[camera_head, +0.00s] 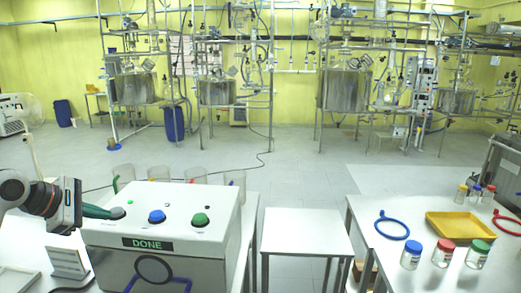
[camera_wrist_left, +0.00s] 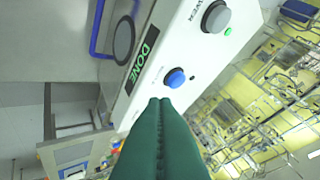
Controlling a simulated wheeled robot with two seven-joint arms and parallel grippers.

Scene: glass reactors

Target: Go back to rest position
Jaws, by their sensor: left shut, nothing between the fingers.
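My left gripper (camera_head: 122,213) comes in from the left in the head view, with its dark green fingers together and nothing between them. Its tips overlap the grey button area at the left of a white control box (camera_head: 215,222). In the left wrist view the closed fingers (camera_wrist_left: 160,101) point toward the blue button (camera_wrist_left: 176,78), which also shows in the head view (camera_head: 157,217). The gap between tips and box top cannot be told. The box has a green button (camera_head: 200,219) and a display (camera_head: 148,243) reading DONE. My right gripper is not in view.
Several clear beakers (camera_head: 196,176) stand behind the box. A bare white table (camera_head: 305,232) is in the middle. The right table holds a blue ring (camera_head: 392,236), a yellow tray (camera_head: 459,220), and jars with blue (camera_head: 412,255), red (camera_head: 443,253) and green (camera_head: 478,254) lids. Glass reactors line the back.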

